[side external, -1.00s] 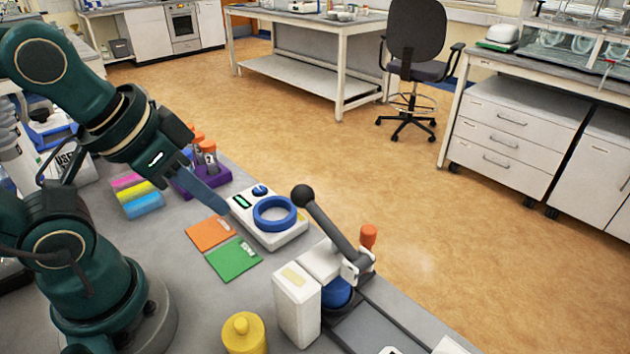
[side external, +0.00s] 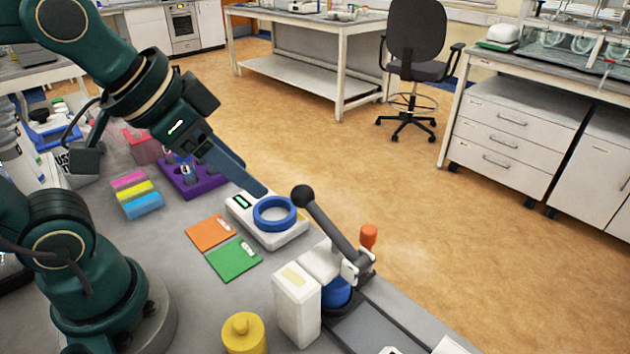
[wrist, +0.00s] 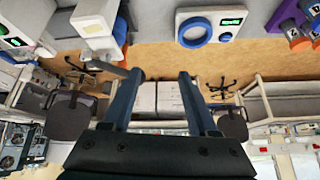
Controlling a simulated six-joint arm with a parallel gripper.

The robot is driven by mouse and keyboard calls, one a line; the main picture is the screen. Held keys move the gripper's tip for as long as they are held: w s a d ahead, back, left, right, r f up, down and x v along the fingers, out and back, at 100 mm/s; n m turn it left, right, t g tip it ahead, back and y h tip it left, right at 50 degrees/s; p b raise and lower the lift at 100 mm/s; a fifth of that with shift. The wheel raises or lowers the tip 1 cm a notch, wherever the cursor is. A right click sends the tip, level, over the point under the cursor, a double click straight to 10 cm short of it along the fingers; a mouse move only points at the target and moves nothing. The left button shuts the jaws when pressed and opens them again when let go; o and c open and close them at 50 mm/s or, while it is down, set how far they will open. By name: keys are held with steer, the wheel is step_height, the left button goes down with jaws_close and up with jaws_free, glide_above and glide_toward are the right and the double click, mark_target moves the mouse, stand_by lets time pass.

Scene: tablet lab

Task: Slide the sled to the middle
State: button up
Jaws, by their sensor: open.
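A dark rail (side external: 375,325) runs along the bench's front right edge, partly cut off by the frame. A white press (side external: 320,262) with a black-knobbed lever (side external: 325,225) stands over its far end. A blue round part (side external: 337,292) sits under the press head, mostly hidden; I cannot tell whether it belongs to the sled. In the wrist view the press (wrist: 95,15) is at the upper left. My gripper (side external: 263,192) is above or beside the white device with the blue ring (side external: 274,213), left of the lever knob. Its fingers (wrist: 160,75) are apart, with nothing between them.
Orange (side external: 211,233) and green (side external: 234,259) pads lie flat on the bench. An orange-topped post (side external: 368,237) stands beside the press.

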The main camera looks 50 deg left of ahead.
steer(key=w+d+m+g+h, duration=0.1)
steer(key=w+d+m, duration=0.2)
steer(key=w+d, duration=0.35)
steer(key=m+g+h, duration=0.1)
steer(key=m+g, duration=0.1)
glide_above(369, 230)
steer(key=s+a, duration=0.2)
step_height(369, 230, down, 5)
steer(key=shift+w+d+f, duration=0.1)
steer(key=shift+d+f, duration=0.2)
steer(key=shift+d, duration=0.05)
steer(key=shift+x, duration=2.2)
steer(key=shift+w, duration=0.1)
jaws_close()
steer(key=shift+r, duration=0.1)
